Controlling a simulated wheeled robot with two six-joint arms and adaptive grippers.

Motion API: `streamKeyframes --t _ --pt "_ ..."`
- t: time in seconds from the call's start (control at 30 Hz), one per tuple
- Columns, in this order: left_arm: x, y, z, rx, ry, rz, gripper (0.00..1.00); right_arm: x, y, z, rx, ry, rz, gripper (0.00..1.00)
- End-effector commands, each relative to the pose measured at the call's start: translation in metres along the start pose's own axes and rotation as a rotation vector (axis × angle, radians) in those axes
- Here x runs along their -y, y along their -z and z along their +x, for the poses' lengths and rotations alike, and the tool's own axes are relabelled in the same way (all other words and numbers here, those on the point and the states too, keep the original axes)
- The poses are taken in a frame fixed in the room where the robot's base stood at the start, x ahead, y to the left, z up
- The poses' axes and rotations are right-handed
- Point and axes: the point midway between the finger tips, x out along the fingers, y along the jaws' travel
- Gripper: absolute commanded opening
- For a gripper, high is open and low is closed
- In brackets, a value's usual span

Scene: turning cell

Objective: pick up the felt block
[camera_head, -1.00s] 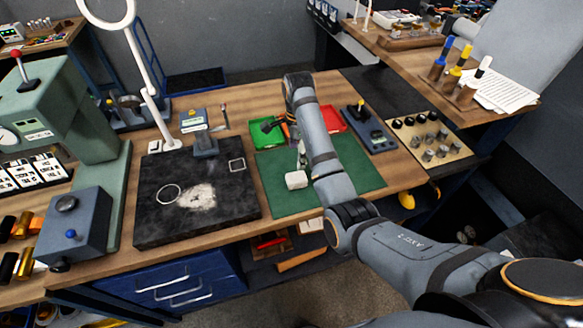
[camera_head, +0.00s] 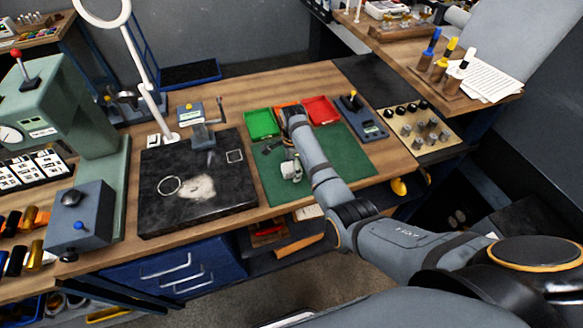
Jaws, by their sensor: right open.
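The felt block (camera_head: 290,173) is a small whitish block on the green mat (camera_head: 350,168), near the mat's middle left. My right gripper (camera_head: 291,163) is low over the mat, right at the block. Its jaws are open, and the fingers partly cover the block's upper side. I cannot tell whether the fingers touch it. My right arm comes in from the lower right and hides part of the mat. My left gripper is not in view.
A green tray (camera_head: 263,125) and a red tray (camera_head: 322,111) stand behind the mat. A dark stone plate (camera_head: 215,200) lies to its left. A dark device with a yellow-topped lever (camera_head: 362,118) and a board of knobs (camera_head: 420,130) stand to its right.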

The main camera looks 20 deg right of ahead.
Motion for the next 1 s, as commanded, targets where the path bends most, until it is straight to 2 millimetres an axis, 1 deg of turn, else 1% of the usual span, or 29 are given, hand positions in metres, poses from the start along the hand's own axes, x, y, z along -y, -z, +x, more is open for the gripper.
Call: streamKeyframes --t 0.03,0.13,0.17,0.57,0.83,1.0 --pt "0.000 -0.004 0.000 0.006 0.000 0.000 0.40 0.000 0.000 0.000 0.000 0.001 0.000 0.74" --pt "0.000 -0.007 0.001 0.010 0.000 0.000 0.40 0.000 0.000 0.000 0.000 0.001 0.000 0.74" --pt "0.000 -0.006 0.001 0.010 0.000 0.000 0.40 0.000 0.000 0.000 0.000 0.001 0.000 0.71" --pt "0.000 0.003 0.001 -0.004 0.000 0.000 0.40 0.000 0.000 0.000 0.000 0.001 0.000 0.17" --pt "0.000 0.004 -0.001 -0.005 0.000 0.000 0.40 0.000 0.000 -0.002 0.000 0.001 0.000 0.15" --pt "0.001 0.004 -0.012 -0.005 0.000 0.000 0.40 0.001 0.002 -0.013 0.000 0.002 -0.002 0.15"
